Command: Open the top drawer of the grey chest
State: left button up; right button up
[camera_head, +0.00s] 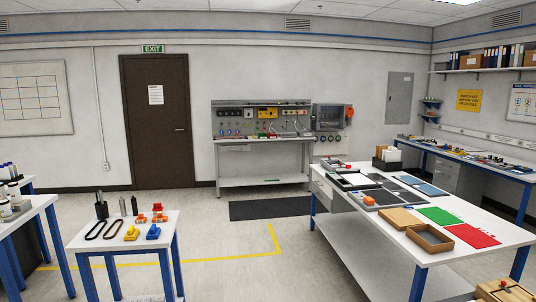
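A grey cabinet (447,177) stands under the long desk along the right wall; it may be the grey chest. It is far off, and its drawer fronts are too small and partly hidden to read. A grey drawer-like front (322,190) also shows under the left end of the white-topped table; it looks closed. Neither of my grippers is in the head view.
The white-topped table (483,215) with trays and coloured sheets fills the right foreground. A small blue-legged table (110,247) with tools stands at the lower left. Open floor (222,270) with a yellow line lies between them. A dark mat (270,209) lies before the back bench.

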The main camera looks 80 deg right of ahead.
aim_at(449, 165)
jog(key=z, duration=4.05)
jog(key=i+l+z, duration=0.4)
jog(key=l, duration=0.15)
jog(key=i+l+z, duration=0.6)
jog(key=z, duration=0.2)
jog(key=i+l+z, duration=0.15)
jog(key=i+z, duration=0.25)
jog(key=i+l, duration=0.1)
jog(key=i, duration=1.1)
jog(key=i+u, duration=0.15)
jog(key=i, duration=0.45)
jog(key=i+u, duration=0.15)
jog(key=i, duration=0.5)
jog(key=i+l+u, duration=0.15)
jog(key=i, duration=0.45)
jog(key=i+u, duration=0.2)
jog(key=i, duration=0.35)
jog(key=i+u, duration=0.25)
jog(key=i, duration=0.3)
jog(key=i+l+u, duration=0.2)
jog(key=i, duration=0.35)
